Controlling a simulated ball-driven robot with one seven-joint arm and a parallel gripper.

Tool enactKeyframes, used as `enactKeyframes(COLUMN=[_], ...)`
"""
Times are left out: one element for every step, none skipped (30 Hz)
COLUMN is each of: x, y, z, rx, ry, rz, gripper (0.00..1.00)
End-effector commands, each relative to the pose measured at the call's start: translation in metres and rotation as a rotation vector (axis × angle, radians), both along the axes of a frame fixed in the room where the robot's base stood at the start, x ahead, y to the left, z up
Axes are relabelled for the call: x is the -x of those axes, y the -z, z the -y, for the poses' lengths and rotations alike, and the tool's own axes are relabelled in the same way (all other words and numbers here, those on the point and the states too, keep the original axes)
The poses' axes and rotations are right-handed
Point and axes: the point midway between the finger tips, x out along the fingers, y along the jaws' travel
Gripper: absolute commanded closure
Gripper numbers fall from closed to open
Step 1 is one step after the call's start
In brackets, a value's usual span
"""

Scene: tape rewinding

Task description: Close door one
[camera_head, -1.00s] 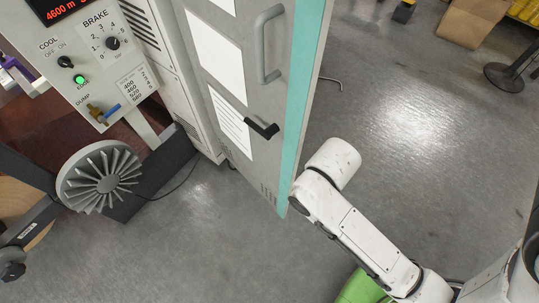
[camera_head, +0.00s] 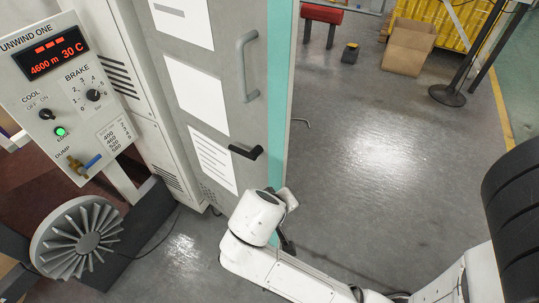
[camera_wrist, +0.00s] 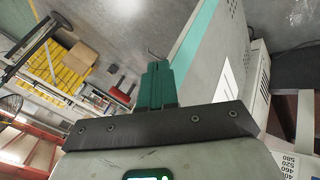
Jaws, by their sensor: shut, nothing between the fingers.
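The grey cabinet door (camera_head: 222,110) has a teal edge strip, a long grey pull and a black lever handle (camera_head: 246,152). It appears to stand swung out, with open floor to its right. In the head view my arm's end is in front of the door's lower right corner and hides part of it. My gripper (camera_wrist: 154,85) is shut and empty in the wrist view. Its teal fingers are beside the door's teal edge (camera_wrist: 196,42), which also shows there. I cannot tell whether they touch it.
The unwind control panel (camera_head: 70,95) and a finned grey wheel (camera_head: 87,241) stand at the left. A vented cabinet (camera_head: 150,105) is left of the door.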

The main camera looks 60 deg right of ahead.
Motion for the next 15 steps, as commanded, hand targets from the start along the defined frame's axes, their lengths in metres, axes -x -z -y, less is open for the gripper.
enactKeyframes(x=[-0.008,-0.012,-0.018,-0.022,-0.027,-0.034,-0.040,-0.045,-0.051,-0.055,-0.059,-0.064,-0.066,-0.069,-0.071], y=[-0.002,-0.006,-0.011,-0.016,-0.022,-0.030,-0.037,-0.045,-0.056,-0.064,-0.073,-0.084,-0.092,-0.099,-0.109], z=[0.000,0.001,0.002,0.002,0.001,-0.001,-0.004,-0.008,-0.014,-0.020,-0.026,-0.036,-0.043,-0.051,-0.061], rx=[0.046,0.079,0.125,0.165,0.207,0.268,0.316,0.366,0.434,0.483,0.531,0.591,0.633,0.671,0.718], ry=[0.032,0.057,0.093,0.124,0.156,0.202,0.238,0.274,0.324,0.358,0.391,0.433,0.462,0.487,0.517], rz=[0.026,0.044,0.072,0.098,0.127,0.172,0.210,0.254,0.315,0.362,0.412,0.479,0.528,0.576,0.636], gripper=[1.00,1.00,1.00,1.00,1.00,1.00,1.00,1.00,1.00,1.00,1.00,1.00,1.00,1.00,1.00])
